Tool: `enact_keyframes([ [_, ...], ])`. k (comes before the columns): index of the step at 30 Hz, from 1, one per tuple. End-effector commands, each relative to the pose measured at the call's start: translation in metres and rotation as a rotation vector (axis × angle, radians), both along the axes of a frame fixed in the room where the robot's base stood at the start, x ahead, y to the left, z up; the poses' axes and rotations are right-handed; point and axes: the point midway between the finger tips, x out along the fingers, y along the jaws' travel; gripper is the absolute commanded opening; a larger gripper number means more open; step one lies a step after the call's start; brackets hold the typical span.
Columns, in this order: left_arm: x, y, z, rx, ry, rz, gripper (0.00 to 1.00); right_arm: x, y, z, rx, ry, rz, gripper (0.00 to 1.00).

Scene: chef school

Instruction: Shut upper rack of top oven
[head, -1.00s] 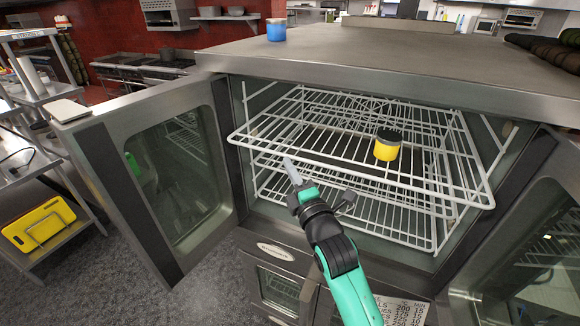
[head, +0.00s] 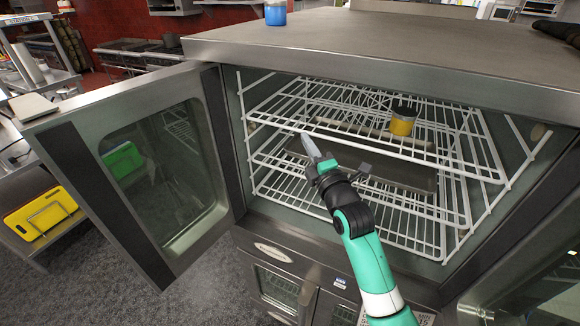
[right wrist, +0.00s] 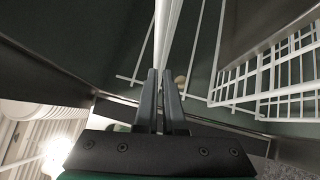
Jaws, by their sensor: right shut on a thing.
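The top oven (head: 380,35) stands with its doors open. Its white wire upper rack (head: 468,150) lies mostly inside the cavity, its front rail near the opening. A yellow jar with a black lid (head: 402,122) stands upright on this rack. My right gripper (head: 312,148) is at the left part of the front rail, shut on it. In the right wrist view, the two fingers (right wrist: 160,78) are close together around a white bar (right wrist: 163,35). My left gripper is not in view.
A dark tray (head: 410,176) sits on a lower rack. The open left door (head: 150,185) reaches out to the left, and part of the right door (head: 545,285) shows at lower right. A blue jar (head: 275,14) stands on the oven top.

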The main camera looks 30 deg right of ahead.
Motion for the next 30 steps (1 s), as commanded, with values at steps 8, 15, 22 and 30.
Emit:
enact_keyframes([
  [8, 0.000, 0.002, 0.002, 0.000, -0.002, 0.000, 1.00, -0.001, -0.005, 0.001, -0.006, 0.003, -0.013, 0.00],
  [15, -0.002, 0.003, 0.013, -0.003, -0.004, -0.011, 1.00, -0.018, 0.024, -0.004, -0.005, 0.003, -0.005, 0.00],
  [22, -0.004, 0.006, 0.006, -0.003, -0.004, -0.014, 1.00, -0.067, 0.038, -0.015, -0.002, -0.001, -0.006, 0.00],
  [30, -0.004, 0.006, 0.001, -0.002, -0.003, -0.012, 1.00, -0.113, 0.047, -0.021, -0.002, 0.000, -0.003, 0.00],
])
